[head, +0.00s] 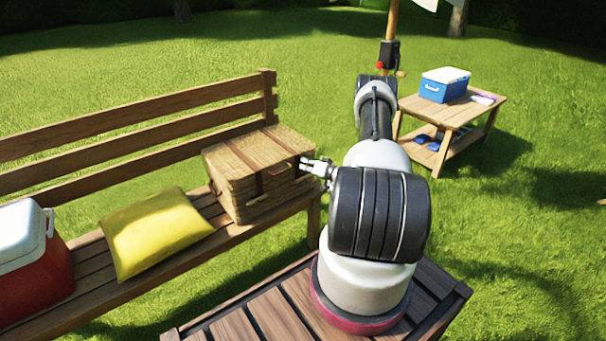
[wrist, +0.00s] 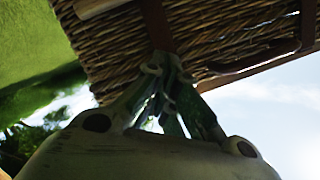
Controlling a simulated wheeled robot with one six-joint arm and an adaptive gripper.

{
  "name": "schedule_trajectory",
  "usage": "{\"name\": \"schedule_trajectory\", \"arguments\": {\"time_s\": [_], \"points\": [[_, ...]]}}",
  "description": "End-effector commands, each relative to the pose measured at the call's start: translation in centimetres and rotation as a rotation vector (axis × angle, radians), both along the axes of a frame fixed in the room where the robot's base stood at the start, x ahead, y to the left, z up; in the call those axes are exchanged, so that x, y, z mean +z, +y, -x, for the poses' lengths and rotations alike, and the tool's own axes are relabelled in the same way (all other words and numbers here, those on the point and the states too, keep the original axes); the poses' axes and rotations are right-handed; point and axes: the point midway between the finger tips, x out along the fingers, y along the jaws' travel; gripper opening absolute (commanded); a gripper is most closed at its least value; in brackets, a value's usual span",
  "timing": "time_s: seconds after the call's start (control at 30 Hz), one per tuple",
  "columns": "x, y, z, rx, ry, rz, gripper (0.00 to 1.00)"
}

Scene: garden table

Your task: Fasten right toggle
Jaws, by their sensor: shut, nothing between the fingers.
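The wicker basket (head: 232,188) stands closed-looking on the wooden bench, with brown leather straps over its lid. It also fills the top of the wrist view (wrist: 215,65). My gripper (head: 305,163) is at the basket's right front, by the right strap. In the wrist view its fingertips (wrist: 163,66) are together, at the lower end of a dark strap (wrist: 157,26), with nothing seen between them. The right toggle itself cannot be made out; the fingers cover that spot. A brown carry handle (wrist: 258,61) shows to the right in the wrist view.
A yellow cushion (head: 155,232) and a red cooler (head: 33,265) with a white lid sit left of the basket on the bench (head: 205,243). A side table (head: 455,113) holding a blue cooler (head: 444,86) stands far right. Open grass surrounds them.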

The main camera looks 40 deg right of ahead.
Motion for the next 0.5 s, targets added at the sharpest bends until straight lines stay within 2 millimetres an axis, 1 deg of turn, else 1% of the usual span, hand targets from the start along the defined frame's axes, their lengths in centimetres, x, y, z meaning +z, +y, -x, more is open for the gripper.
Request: {"name": "schedule_trajectory", "arguments": {"time_s": [0.27, 0.5], "points": [[0.8, -0.2, 3.2, -0.002, 0.001, -0.001, 0.00], [1.7, -0.3, 6.9, -0.003, 0.001, -0.002, 0.00]]}}
